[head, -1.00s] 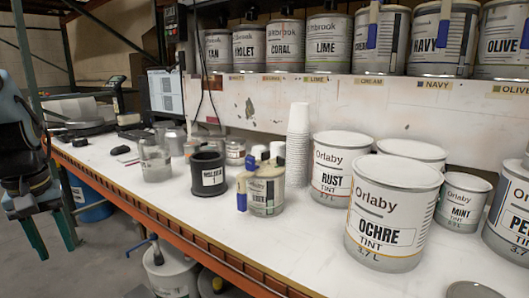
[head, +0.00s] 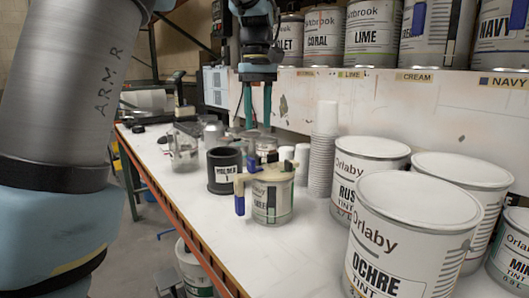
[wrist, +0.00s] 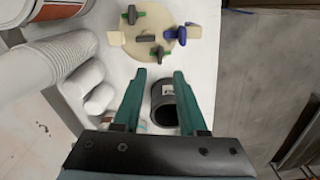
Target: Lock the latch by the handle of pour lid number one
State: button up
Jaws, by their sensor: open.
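A small tin (head: 270,203) with a green-edged label stands on the white bench, wearing a cream pour lid (head: 266,173). A blue grip (head: 239,197) hangs down at the lid's left side, and a small blue piece shows on top. In the wrist view the round cream lid (wrist: 152,44) is seen from above, with dark and green latch pieces (wrist: 145,38) and a blue piece (wrist: 178,33) on and around it. I cannot read a lid number. My gripper (head: 257,124) is open and empty, pointing down above the bench, apart from the lid. Its green fingers also show in the wrist view (wrist: 159,76).
A black cup labelled as a holder (head: 224,172) stands just left of the tin. Stacked white cups (head: 323,150) stand behind it to the right. Large Rust (head: 348,190) and Ochre (head: 405,245) tins fill the right. The bench front is clear.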

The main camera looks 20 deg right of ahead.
aim_at(258, 155)
notch_tip(258, 155, down, 9)
jog(key=shift+r+p, duration=0.1)
jog(key=shift+p, duration=0.25)
jog(key=shift+c, duration=0.3)
grip_shut()
